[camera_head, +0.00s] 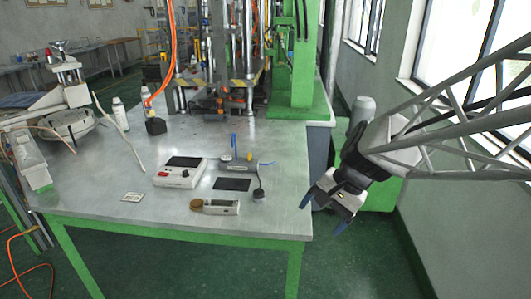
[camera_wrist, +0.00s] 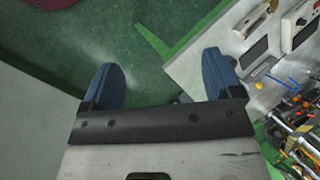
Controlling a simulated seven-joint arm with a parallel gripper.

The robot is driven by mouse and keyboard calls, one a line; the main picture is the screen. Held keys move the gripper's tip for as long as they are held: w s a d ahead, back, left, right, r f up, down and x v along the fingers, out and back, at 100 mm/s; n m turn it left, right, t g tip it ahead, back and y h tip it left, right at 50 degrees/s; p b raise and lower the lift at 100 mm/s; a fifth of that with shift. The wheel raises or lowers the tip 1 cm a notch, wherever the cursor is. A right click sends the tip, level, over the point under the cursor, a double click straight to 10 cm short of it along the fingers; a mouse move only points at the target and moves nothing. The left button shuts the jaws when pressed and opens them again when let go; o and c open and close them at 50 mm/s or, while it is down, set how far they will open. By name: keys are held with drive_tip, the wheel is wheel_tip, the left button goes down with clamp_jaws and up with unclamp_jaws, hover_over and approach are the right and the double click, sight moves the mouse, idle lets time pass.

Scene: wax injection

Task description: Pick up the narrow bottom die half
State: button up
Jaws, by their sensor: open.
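My gripper (camera_head: 323,214) is open and empty, off the right front corner of the table in the head view. I cannot make out the narrow bottom die half for certain in either view. A dark flat plate (camera_head: 231,184) lies on the table left of my gripper. A narrow grey block-like device (camera_head: 218,207) with a brown disc at its left end lies near the front edge.
The grey table (camera_head: 92,196) has a green frame. A white box with a red button (camera_head: 180,172) stands mid-table, with a small white card (camera_head: 132,197) to its left. A green press (camera_head: 291,80) stands at the back. Bottles (camera_head: 121,114) and a black block (camera_head: 156,126) stand further back.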

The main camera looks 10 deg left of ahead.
drive_tip(key=w+a+f+m+g+y, duration=0.1)
drive_tip(key=w+a+f+m+y, duration=0.2)
drive_tip(key=w+a, duration=0.4)
drive_tip(key=w+a+f+m+g+y, duration=0.1)
drive_tip(key=w+a+f+m+y, duration=0.15)
drive_tip(key=w+a+f, duration=0.5)
drive_tip(key=m+t+y, duration=0.1)
drive_tip(key=m+y, duration=0.2)
drive_tip(key=m, duration=0.4)
approach(228, 203)
drive_tip(key=shift+s+a+r, duration=0.15)
drive_tip(key=shift+s+a, duration=0.3)
drive_tip(key=shift+s, duration=0.15)
drive_tip(key=shift+s+a+r, duration=0.15)
drive_tip(key=shift+s+a, duration=0.25)
drive_tip(key=shift+s, duration=0.15)
drive_tip(key=shift+n+x, duration=0.25)
drive_tip(key=shift+x, duration=1.05)
drive_tip(key=shift+w+x, duration=0.2)
drive_tip(key=shift+x, duration=2.4)
